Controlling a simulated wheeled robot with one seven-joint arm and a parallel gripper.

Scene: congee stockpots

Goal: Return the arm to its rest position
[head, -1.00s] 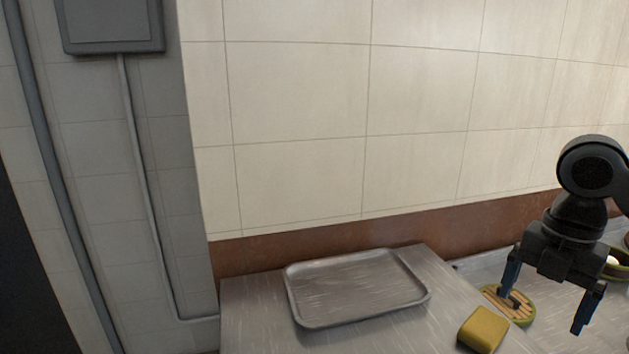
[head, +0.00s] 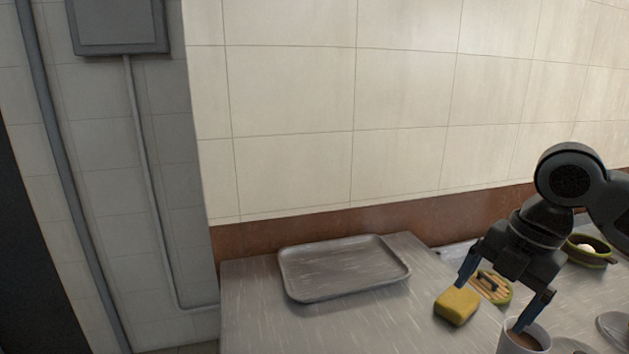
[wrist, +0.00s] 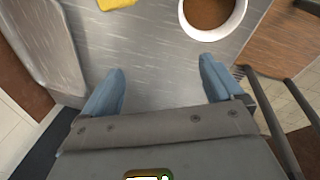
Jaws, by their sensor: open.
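My gripper (head: 497,296) is at the right of the head view, its two blue fingers spread wide and pointing down. In the wrist view my gripper (wrist: 162,70) has nothing between its fingers, only bare grey counter beyond them. In the head view one finger overlaps the edge of a yellow sponge (head: 456,307) and the other overlaps a white cup (head: 512,343) of brown liquid. Whether the fingers touch either cannot be told from that view. In the wrist view the cup (wrist: 240,22) and the sponge (wrist: 116,3) lie beyond the fingertips, apart from them.
An empty metal tray (head: 345,291) lies on the grey counter (head: 250,325) at the left. A green bowl (head: 590,257) holding something white stands farther right. A tiled wall (head: 290,110) rises behind.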

